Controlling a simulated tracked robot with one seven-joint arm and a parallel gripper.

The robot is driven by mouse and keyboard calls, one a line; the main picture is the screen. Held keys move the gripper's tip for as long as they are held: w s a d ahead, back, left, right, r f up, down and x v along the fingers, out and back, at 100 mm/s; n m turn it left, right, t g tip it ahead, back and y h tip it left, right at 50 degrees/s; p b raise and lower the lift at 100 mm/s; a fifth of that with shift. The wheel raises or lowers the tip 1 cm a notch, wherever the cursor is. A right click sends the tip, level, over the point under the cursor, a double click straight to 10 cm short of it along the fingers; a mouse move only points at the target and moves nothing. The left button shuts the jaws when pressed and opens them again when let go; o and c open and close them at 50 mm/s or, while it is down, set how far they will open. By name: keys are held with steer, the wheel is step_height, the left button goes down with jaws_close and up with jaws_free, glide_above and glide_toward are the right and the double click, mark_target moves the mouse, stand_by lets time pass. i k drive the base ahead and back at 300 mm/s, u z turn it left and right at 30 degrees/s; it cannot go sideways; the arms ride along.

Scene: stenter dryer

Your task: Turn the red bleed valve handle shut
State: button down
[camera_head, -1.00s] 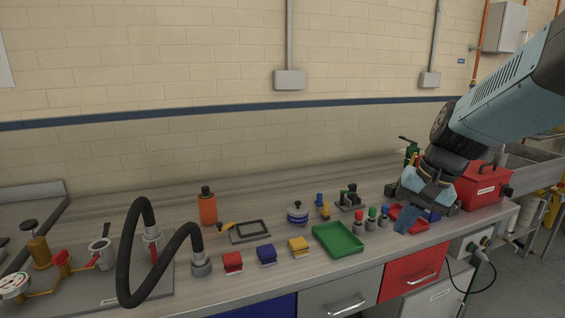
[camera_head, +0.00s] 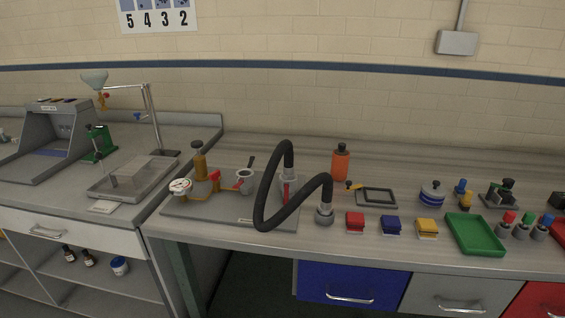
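A grey base plate (camera_head: 222,217) on the bench carries a brass pipe assembly (camera_head: 201,191) with a round white gauge (camera_head: 180,188) at its left end. A small red handle (camera_head: 215,177) sits on this pipework, right of the brass upright. Another narrow red part (camera_head: 286,191) shows at the hose fitting on the plate's right side. I cannot tell for sure which red part is the bleed valve handle, nor its exact angle. The black hose (camera_head: 262,205) arches in front of the plate's right part. My gripper is out of view.
Right of the plate stand an orange bottle (camera_head: 341,164), red, blue and yellow blocks (camera_head: 391,226) and a green tray (camera_head: 474,234). Left are a shallow grey tray (camera_head: 125,180) and a thin metal stand (camera_head: 152,118). A gap (camera_head: 250,285) opens under the bench.

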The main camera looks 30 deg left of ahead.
mark_target(214, 175)
steer(key=z, duration=1.55)
steer(key=i, duration=0.1)
steer(key=u, duration=3.35)
steer(key=k, duration=0.8)
steer(key=u, duration=0.2)
steer(key=i, duration=0.8)
steer(key=z, duration=0.1)
